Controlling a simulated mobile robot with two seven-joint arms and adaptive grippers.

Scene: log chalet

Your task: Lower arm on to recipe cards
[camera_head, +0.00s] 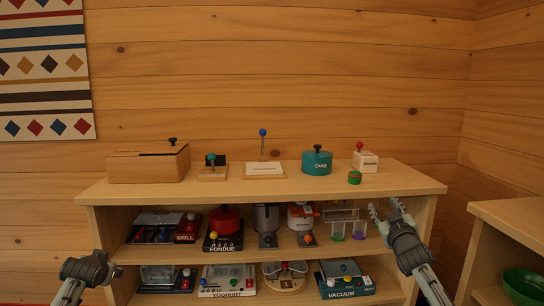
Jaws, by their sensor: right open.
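A small wooden stand with a flat white stack on it, which looks like the recipe cards (264,169), sits on the shelf top near its middle. A thin arm with a blue ball (262,132) stands upright from it, raised off the cards. My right gripper (384,208) is open and empty in front of the shelf's right part, to the right of the stand and below it in the picture. My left gripper (115,271) is low at the left, in front of the lower shelf, far from the stand; its fingers are too unclear to judge.
On the shelf top (400,183), a wooden box (148,163) and a teal-ball stand (212,168) are left of the cards. A teal cake tin (317,163), green item (354,178) and white red-ball block (365,161) are right. Several appliances fill the shelves below.

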